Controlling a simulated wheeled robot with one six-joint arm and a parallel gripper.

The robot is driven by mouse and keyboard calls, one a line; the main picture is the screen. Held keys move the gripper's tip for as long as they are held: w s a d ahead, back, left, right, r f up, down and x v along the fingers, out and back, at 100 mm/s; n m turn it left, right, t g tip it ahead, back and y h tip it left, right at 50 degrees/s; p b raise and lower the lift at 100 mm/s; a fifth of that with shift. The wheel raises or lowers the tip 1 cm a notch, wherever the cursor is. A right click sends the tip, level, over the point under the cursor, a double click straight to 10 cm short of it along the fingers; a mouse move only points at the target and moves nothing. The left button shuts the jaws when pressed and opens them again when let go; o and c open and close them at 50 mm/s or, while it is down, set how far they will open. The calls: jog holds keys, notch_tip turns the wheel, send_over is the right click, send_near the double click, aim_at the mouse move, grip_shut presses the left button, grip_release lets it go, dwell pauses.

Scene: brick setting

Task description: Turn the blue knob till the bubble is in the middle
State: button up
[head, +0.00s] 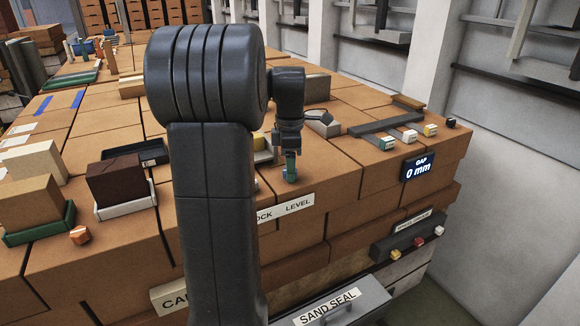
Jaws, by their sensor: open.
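My gripper (290,165) points down over the brick top, just behind the front label ending in "OCK LEVEL" (285,211). Its jaws are open. A small teal piece (290,170) shows at its fingertips; I cannot tell whether this is the blue knob or part of the gripper, nor whether they touch. No bubble or level vial can be made out. My arm hides much of the area left of the gripper. A pale and yellow object (262,150) is partly visible behind the arm.
A grey bar (385,124) and several small coloured blocks lie to the right, near the "GAP 0 mm" display (417,168). A "SAND SEAL" box (330,307) juts out in front.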

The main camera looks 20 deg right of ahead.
jog(key=shift+f, duration=0.4)
jog(key=c, duration=1)
jog(key=shift+r+m, duration=0.1)
jog(key=shift+m, duration=0.3)
